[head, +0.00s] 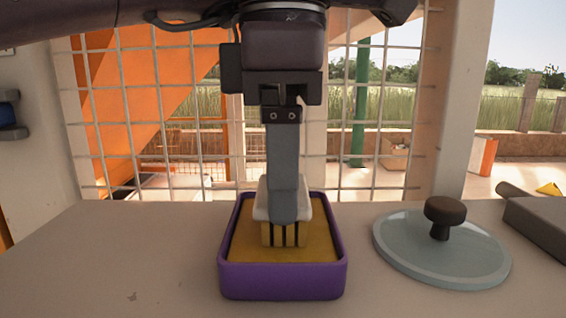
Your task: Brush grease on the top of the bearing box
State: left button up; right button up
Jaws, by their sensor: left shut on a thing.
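A purple tray (282,280) holding a yellow layer, which looks like grease (318,250), stands on the table in the middle. My left gripper (284,207) points straight down over it, seen side-on, shut on a brush. The brush has a pale whitish body (304,208) and yellow bristles split by dark gaps. The bristles point down inside the tray's outline; I cannot tell whether they touch the yellow layer. The near finger hides the middle of the brush body. My right gripper is not in view. I cannot make out for sure which thing is the bearing box.
A round grey-blue lid-like disc (400,253) with a dark knob (445,210) lies right of the tray. A dark grey block (540,222) is cut off at the right edge. The table (130,260) is clear on the left. A wire grid (150,110) stands behind the table.

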pick_arm(q)
jog(key=shift+f, duration=0.1)
dwell(0.4)
notch_tip(320, 180, up, 3)
jog(key=shift+f+p, duration=0.1)
jog(key=shift+p, duration=1.05)
jog(key=shift+r, duration=2.15)
jog(key=shift+f, duration=0.1)
